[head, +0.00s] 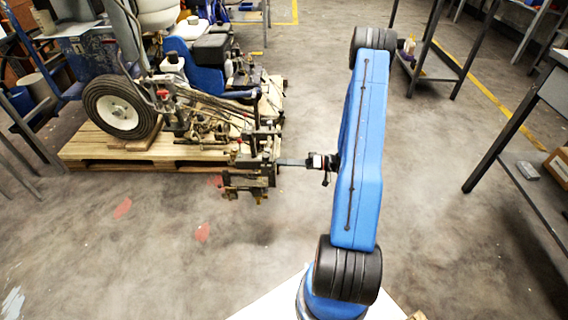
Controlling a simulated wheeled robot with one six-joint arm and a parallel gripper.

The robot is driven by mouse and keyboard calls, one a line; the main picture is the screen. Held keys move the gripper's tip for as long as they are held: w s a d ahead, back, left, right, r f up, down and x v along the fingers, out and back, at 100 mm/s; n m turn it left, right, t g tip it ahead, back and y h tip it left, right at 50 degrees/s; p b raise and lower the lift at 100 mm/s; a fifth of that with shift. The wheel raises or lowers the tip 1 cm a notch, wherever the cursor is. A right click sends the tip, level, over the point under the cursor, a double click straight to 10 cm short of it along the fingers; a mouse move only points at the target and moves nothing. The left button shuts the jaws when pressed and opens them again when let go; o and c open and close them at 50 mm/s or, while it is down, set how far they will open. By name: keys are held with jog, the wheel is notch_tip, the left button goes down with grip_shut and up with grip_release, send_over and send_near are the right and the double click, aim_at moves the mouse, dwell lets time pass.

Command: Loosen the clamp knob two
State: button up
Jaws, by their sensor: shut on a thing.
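The line striper (190,90) stands on a wooden pallet at the upper left, with its large white-hubbed wheel toward me. A dark clamp assembly (250,178) sticks out past the pallet's front right corner, over the floor. My gripper (281,162) reaches in from the right, level with the clamp assembly, and its tips meet the right side of it. It is shut on a small part there, which looks to be the clamp knob. The knob is too small and too covered by the fingers to make out. Which way it is turned cannot be told.
The wooden pallet (140,162) lies under the striper. A dark metal table (530,185) stands at the right, with a shelf and a box. A rack (440,65) stands at the upper right. The concrete floor in front of the pallet is clear.

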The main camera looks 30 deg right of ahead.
jog(key=shift+f+n, duration=0.1)
jog(key=shift+n, duration=0.5)
jog(key=o, duration=1)
jog(key=v, duration=1.7)
jog(key=shift+s, duration=0.2)
jog(key=shift+d, duration=0.2)
jog(key=shift+a, duration=0.1)
